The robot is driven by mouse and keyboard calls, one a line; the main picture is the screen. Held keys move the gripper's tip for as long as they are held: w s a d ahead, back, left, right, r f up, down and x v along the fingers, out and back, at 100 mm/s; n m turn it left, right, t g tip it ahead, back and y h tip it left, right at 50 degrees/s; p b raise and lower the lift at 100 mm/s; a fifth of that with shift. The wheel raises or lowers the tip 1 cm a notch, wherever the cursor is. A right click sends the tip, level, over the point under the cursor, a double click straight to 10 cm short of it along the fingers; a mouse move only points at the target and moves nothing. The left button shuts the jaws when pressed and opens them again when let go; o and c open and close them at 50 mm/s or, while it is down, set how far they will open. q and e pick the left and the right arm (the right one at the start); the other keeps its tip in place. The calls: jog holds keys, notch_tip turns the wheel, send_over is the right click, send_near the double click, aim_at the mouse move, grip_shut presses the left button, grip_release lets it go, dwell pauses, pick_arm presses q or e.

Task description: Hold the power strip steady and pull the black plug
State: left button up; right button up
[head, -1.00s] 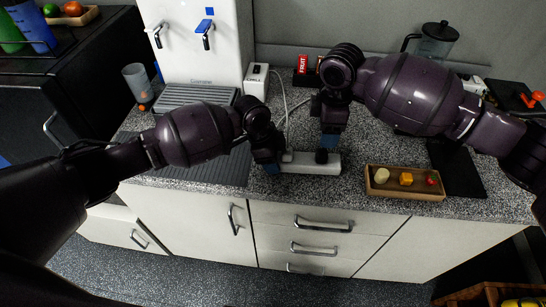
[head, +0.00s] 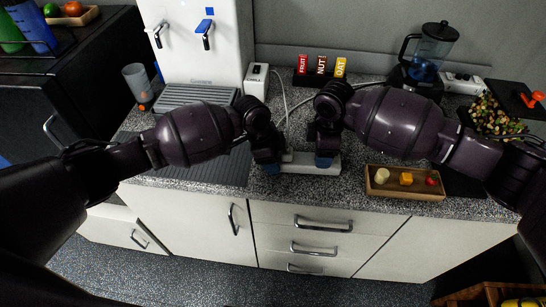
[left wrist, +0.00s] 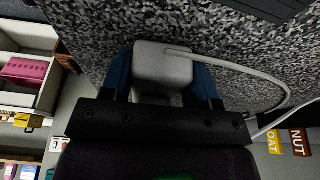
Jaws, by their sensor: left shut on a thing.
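The white power strip (head: 300,168) lies on the speckled counter, its cord running back. My left gripper (head: 271,168) is shut on the strip's left end. In the left wrist view, the blue fingers of my left gripper (left wrist: 170,85) stand on both sides of the white strip end (left wrist: 163,62). My right gripper (head: 323,162) points down at the strip's right part, its blue fingertips at strip height. The black plug is hidden behind my right gripper, and I cannot tell whether the fingers are closed on it.
A wooden tray (head: 402,194) with small food pieces sits right of the strip. Behind are a white adapter box (head: 256,80), bar boxes (head: 321,66) and a blender (head: 430,55). A ridged dark mat (head: 205,165) lies left. The counter's front edge is close to the strip.

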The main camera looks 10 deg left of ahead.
jog(key=shift+f, duration=0.5)
dwell(0.8)
grip_shut()
jog(key=shift+r, duration=2.95)
jog(key=shift+r, duration=0.1)
